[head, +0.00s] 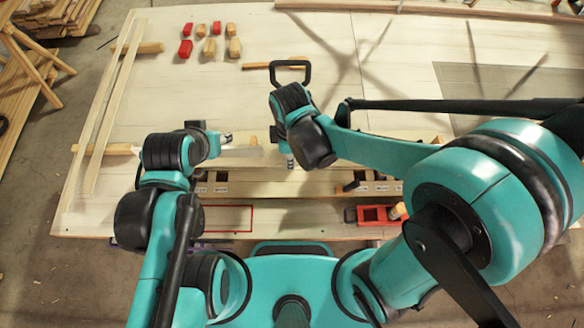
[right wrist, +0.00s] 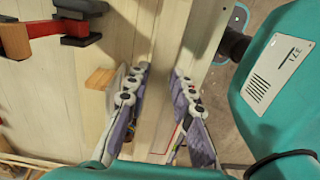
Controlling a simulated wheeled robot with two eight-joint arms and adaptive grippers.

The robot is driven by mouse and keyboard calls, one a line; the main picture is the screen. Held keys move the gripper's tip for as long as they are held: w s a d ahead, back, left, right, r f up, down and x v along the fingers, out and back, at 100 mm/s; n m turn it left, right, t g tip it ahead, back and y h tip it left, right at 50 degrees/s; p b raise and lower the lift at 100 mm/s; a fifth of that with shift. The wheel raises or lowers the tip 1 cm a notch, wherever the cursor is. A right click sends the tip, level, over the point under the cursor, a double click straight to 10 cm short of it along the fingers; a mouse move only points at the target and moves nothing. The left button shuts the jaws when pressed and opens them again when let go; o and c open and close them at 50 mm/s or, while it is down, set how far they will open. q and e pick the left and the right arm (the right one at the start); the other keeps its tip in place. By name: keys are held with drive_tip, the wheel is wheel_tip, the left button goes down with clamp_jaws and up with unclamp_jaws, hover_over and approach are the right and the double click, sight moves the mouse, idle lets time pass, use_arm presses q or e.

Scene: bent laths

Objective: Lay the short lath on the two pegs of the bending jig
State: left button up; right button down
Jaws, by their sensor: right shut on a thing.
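My right gripper (head: 290,162) is over the table's front middle. In the right wrist view its two padded fingers (right wrist: 158,92) stand on either side of a pale strip, which I take for the short lath (right wrist: 165,50); they are shut on it. In the head view a pale piece between my two grippers is blurred. My left gripper (head: 226,138) is left of the right one, at about the same height in the picture; its finger opening is too small to read. A wooden beam with fittings (head: 300,188), perhaps the bending jig, lies in front. I cannot make out its pegs.
Long laths (head: 118,88) rest on wooden blocks at the left. Several red and wooden blocks (head: 209,47) stand at the back. A red tool (head: 372,215) lies front right, a red-outlined rectangle (head: 228,218) front left.

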drive_tip(key=w, duration=0.4)
use_arm(q)
wheel_tip(320, 180, down, 9)
drive_tip(key=b, duration=0.8)
drive_tip(key=shift+r+b, duration=0.15)
drive_tip(key=shift+b, duration=0.2)
drive_tip(key=shift+f+b, duration=0.4)
drive_tip(key=shift+b, duration=0.05)
use_arm(e)
wheel_tip(320, 180, down, 12)
drive_tip(key=shift+w+f, duration=0.2)
use_arm(q)
drive_tip(key=shift+f+b, duration=0.35)
use_arm(e)
drive_tip(key=shift+d+f, duration=0.1)
drive_tip(key=shift+f, duration=0.2)
drive_tip(key=c, duration=1)
unclamp_jaws()
drive_tip(key=shift+c, duration=0.2)
use_arm(q)
drive_tip(key=shift+r, duration=0.1)
use_arm(e)
drive_tip(key=shift+r, duration=0.1)
use_arm(q)
drive_tip(key=shift+s+r+p, duration=0.1)
drive_tip(key=shift+r+p, duration=1.9)
drive_tip(key=shift+p, duration=0.1)
use_arm(e)
drive_tip(key=shift+r, duration=2.9)
drive_tip(key=shift+r, duration=0.1)
